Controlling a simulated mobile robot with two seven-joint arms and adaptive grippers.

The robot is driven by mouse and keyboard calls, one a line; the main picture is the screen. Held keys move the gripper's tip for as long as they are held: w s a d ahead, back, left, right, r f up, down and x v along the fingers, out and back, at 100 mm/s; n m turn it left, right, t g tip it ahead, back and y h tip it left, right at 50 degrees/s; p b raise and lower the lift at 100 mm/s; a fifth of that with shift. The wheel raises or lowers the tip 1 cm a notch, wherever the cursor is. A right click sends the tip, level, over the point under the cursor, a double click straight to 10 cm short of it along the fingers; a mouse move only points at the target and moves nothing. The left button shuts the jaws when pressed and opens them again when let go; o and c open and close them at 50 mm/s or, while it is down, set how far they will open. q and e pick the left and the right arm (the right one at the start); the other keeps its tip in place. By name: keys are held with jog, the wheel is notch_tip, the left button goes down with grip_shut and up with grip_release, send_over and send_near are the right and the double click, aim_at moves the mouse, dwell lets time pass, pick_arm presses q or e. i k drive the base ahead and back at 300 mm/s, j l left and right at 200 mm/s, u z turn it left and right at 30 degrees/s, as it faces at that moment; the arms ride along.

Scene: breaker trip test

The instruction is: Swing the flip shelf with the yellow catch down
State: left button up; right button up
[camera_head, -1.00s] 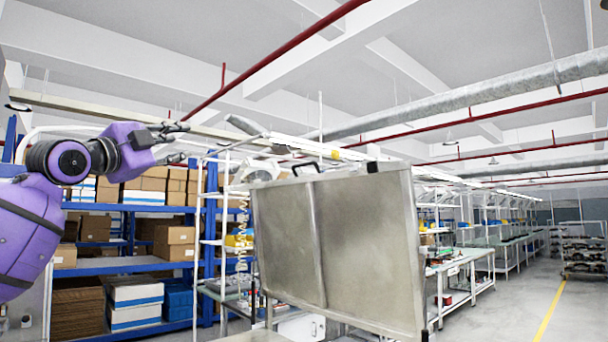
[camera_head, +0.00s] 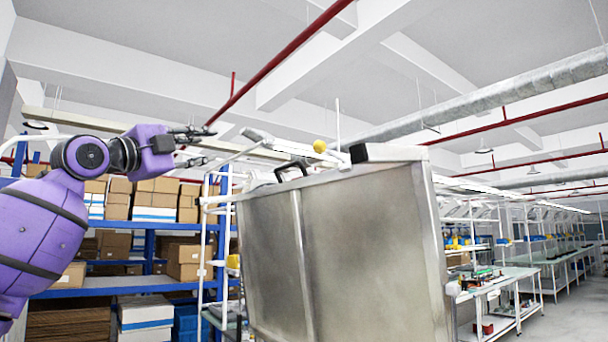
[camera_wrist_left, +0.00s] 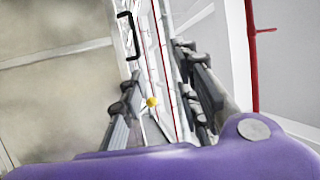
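The flip shelf (camera_head: 365,235) is a grey metal panel standing raised, tilted near upright, in the middle of the head view. A black handle (camera_head: 292,170) sits on its top edge. The yellow catch (camera_head: 320,146) shows as a small ball just above that edge. My left gripper (camera_head: 208,146) is open and empty, up and left of the panel and apart from it. In the left wrist view, the panel (camera_wrist_left: 60,100) fills the left side, with the handle (camera_wrist_left: 130,36) on its edge and the yellow ball (camera_wrist_left: 152,101) between the open fingers, farther off. My right gripper is not in view.
Blue shelving (camera_head: 100,287) with cardboard boxes stands behind my left arm. White-framed workbenches (camera_head: 500,285) line the right side. A red pipe (camera_head: 275,65) runs along the ceiling. The air between the gripper and the handle looks clear.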

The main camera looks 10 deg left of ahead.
aim_at(353, 252)
jog(key=i+l, duration=0.2)
jog(key=i, duration=0.2)
jog(key=i+l, duration=0.25)
jog(key=i, duration=0.15)
